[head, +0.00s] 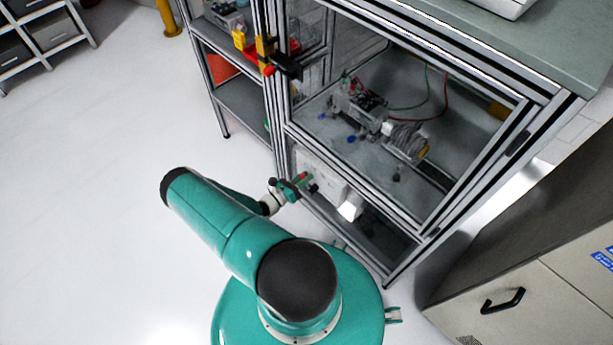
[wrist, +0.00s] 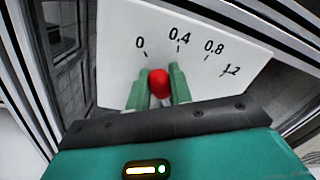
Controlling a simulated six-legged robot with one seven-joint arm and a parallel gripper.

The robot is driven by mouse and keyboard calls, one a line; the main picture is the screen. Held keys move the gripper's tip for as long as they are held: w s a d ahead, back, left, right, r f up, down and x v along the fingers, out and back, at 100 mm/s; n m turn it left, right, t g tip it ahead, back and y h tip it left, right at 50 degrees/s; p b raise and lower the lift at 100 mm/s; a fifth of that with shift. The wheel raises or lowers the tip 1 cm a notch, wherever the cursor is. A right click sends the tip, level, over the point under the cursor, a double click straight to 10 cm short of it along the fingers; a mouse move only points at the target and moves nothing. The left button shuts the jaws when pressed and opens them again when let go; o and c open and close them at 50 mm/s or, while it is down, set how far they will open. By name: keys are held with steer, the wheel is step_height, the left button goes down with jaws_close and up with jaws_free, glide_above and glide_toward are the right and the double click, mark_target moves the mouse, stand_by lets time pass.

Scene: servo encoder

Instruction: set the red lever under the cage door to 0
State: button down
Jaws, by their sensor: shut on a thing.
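The red lever (wrist: 159,83) shows as a round red knob in front of a white dial plate (wrist: 118,28) in the wrist view. The plate carries the marks 0, 0.4, 0.8 and 1.2 from left to right. My gripper (wrist: 158,86) is shut on the red lever, with one green finger on each side of the knob. The knob shows below the space between the 0 and 0.4 marks; its shaft and pointer are hidden, so I cannot tell the exact setting. In the head view my gripper (head: 295,186) is at the white box under the cage door (head: 400,110).
The framed cage holds a machine (head: 360,110) with red and green cables. A shelf unit (head: 240,95) stands left of it, and a grey cabinet (head: 530,300) stands at the lower right. The floor to the left is clear.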

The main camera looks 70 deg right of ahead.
steer(key=shift+w+d+f+n, duration=0.1)
steer(key=shift+w+f+n, duration=0.15)
steer(key=shift+n, duration=0.55)
steer(key=c, duration=1.3)
jaws_free()
steer(key=shift+w, duration=0.1)
steer(key=v, duration=1.3)
steer(key=shift+a, duration=0.35)
steer(key=shift+w+f, duration=0.1)
steer(key=shift+w, duration=0.1)
